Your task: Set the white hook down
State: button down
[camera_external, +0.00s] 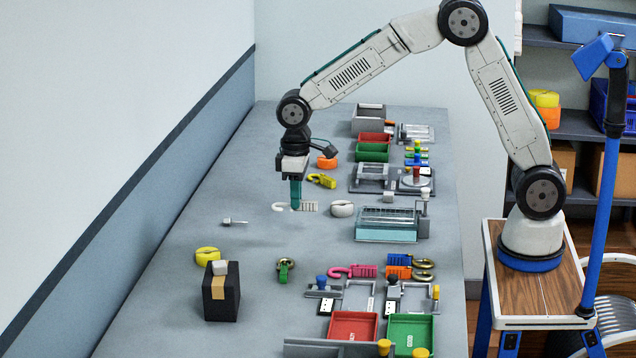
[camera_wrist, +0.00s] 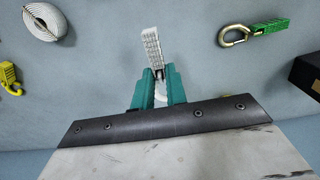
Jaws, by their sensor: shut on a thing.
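The white hook (camera_external: 310,207) has a pale ribbed strap end and a curved hook end. In the wrist view the strap end (camera_wrist: 152,46) sticks out beyond the fingertips, and part of the curved end shows between the fingers. My gripper (camera_external: 295,206), with teal fingers, points down and is shut on the hook near its middle. It also shows in the wrist view (camera_wrist: 159,76). The hook is level with or just above the grey table (camera_external: 260,262); I cannot tell whether it touches.
A white strap roll (camera_external: 342,209) lies close right of the hook. A yellow hook (camera_external: 322,180) and orange roll (camera_external: 327,162) lie behind. A green hook (camera_external: 284,271) and black box (camera_external: 221,298) stand nearer the front. The table left of and in front of the gripper is mostly clear.

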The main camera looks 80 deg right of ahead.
notch_tip(320, 180, down, 8)
jog(key=shift+r, duration=0.15)
dwell(0.4)
jog(key=c, duration=1.4)
grip_release()
notch_tip(320, 180, up, 12)
jog(key=shift+r, duration=0.1)
jog(key=s+r, duration=0.7)
jog(key=s, duration=0.2)
jog(key=s+r+t, duration=0.1)
jog(key=s, duration=2.8)
jog(key=shift+s+r, duration=0.2)
jog(key=shift+s, duration=0.1)
